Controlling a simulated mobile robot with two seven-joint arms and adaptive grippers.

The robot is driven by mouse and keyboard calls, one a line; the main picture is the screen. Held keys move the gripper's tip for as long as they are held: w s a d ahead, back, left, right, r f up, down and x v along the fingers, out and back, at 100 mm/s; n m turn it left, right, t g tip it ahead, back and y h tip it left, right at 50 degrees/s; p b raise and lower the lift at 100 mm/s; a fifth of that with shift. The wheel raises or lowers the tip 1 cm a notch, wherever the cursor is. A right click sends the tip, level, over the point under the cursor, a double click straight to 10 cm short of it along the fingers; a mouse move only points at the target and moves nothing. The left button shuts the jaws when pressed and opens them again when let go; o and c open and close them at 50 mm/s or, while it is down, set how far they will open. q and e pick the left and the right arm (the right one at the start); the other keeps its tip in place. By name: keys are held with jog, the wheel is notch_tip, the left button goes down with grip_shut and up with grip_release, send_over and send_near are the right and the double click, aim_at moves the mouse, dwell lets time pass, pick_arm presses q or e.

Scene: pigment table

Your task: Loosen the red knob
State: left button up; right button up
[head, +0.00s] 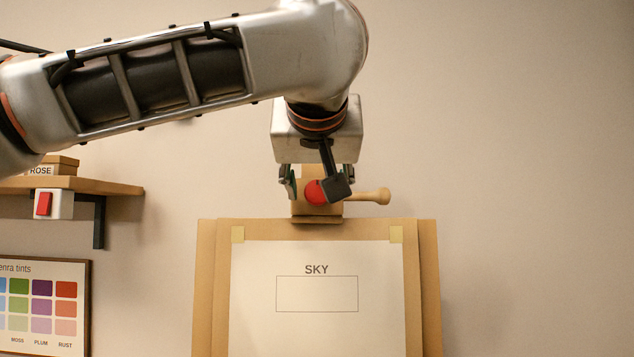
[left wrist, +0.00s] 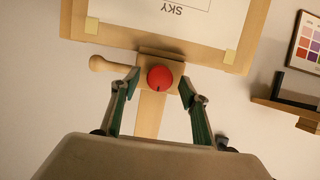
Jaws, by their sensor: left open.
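The red knob (head: 315,192) sits on a wooden block at the top of the easel, partly hidden by my gripper in the head view. In the left wrist view the round red knob (left wrist: 160,78) shows whole, with a small dark mark near its rim. My left gripper (head: 318,185) is in front of the block from above. In the left wrist view its fingers (left wrist: 160,84) are open, one on each side of the knob, with a gap on both sides. A wooden peg handle (head: 372,196) sticks out sideways from the block. My right gripper is not in view.
The easel board (head: 428,290) holds a white sheet (head: 317,335) marked SKY. At left are a wall shelf (head: 110,186) with a box labelled ROSE (head: 62,160), a red switch (head: 43,204) below it, and a colour chart (head: 42,308). The wall at right is bare.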

pick_arm(q)
jog(key=shift+w+f, duration=0.25)
jog(key=shift+w, duration=0.2)
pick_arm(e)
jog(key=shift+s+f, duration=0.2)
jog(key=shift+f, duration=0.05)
pick_arm(q)
jog(key=shift+c, duration=0.5)
jog(key=c, duration=1)
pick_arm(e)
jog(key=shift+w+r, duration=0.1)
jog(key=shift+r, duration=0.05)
